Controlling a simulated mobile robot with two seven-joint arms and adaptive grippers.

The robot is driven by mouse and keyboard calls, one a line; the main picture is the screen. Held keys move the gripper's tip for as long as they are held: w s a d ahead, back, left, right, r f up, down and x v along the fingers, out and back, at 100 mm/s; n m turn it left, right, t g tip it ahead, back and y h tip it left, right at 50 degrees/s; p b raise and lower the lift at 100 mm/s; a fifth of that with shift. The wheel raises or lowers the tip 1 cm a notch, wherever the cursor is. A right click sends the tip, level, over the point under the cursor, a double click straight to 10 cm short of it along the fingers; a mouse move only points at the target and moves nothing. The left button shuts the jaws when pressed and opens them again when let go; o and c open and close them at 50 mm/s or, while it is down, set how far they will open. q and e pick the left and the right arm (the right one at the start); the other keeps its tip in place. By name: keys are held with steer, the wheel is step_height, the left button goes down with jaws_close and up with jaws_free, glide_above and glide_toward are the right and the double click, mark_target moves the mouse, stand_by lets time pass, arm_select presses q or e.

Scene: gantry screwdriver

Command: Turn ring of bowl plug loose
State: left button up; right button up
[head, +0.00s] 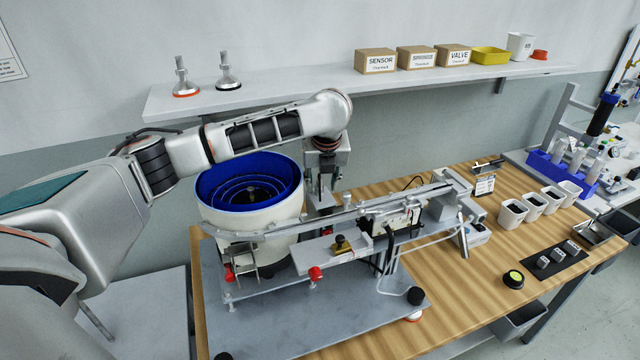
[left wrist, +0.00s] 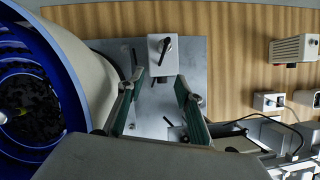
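The feeder bowl (head: 250,222) is white outside and blue inside, and stands at the left of the bench. Its curved side also shows at the left of the left wrist view (left wrist: 96,85). My left gripper (head: 322,192) points down just right of and behind the bowl. In the left wrist view it (left wrist: 160,82) is open, with two green-padded fingers and nothing seen between them. Beyond the fingertips is a small white box (left wrist: 154,58) with a dark lever-like part and a small dark fitting at its near edge. I cannot tell whether that fitting is the bowl plug's ring. My right gripper is not in view.
A metal feed track (head: 345,215) runs right from the bowl, close to my left gripper. The grey base plate (head: 270,335) carries the feeder. The wooden bench (head: 455,290) has free room at the front right. A shelf (head: 300,98) with boxes runs behind.

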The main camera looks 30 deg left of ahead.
mark_target(320, 185)
arm_select(q)
steer(key=w+a, duration=0.2)
steer(key=w, duration=0.1)
steer(key=shift+w+a+f, duration=0.2)
steer(key=shift+w, duration=0.05)
steer(key=shift+x, duration=2.25)
steer(key=shift+d, duration=0.1)
jaws_close()
